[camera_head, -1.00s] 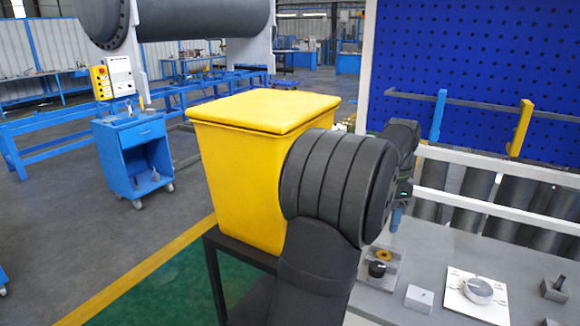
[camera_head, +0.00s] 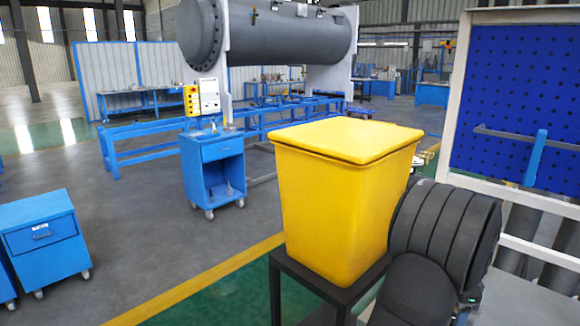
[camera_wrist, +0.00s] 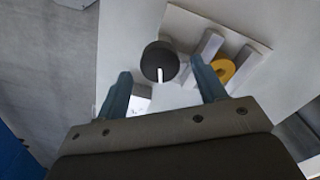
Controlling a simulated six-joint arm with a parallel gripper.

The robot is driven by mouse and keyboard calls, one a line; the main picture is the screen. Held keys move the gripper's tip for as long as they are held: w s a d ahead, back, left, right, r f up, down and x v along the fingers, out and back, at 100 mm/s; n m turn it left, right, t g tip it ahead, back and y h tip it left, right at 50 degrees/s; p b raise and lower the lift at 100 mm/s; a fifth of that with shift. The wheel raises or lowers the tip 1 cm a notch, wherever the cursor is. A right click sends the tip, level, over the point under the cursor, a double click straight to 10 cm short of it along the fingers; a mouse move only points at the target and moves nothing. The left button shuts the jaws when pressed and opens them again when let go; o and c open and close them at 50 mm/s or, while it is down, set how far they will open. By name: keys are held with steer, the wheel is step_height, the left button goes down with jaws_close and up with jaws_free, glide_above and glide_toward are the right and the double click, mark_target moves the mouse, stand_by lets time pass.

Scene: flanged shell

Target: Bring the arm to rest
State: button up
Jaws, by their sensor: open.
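My gripper (camera_wrist: 162,92) shows in the wrist view with its two blue-grey fingers spread apart and nothing between them. It is above a light grey worktop (camera_wrist: 130,38). A black round knob (camera_wrist: 160,62) with a white mark lies just beyond the fingertips in the picture; I see no contact. In the head view, my dark arm fills the lower right, and the gripper is out of the frame.
A yellow lidded bin (camera_head: 335,195) stands on a dark stand (camera_head: 330,283) beside my arm. A yellow ring (camera_wrist: 224,69) and grey blocks sit near the knob. A blue pegboard (camera_head: 520,100) rises at the right. Blue cabinets (camera_head: 44,238) stand left on open floor.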

steer(key=shift+f, duration=1)
steer(key=shift+r, duration=0.2)
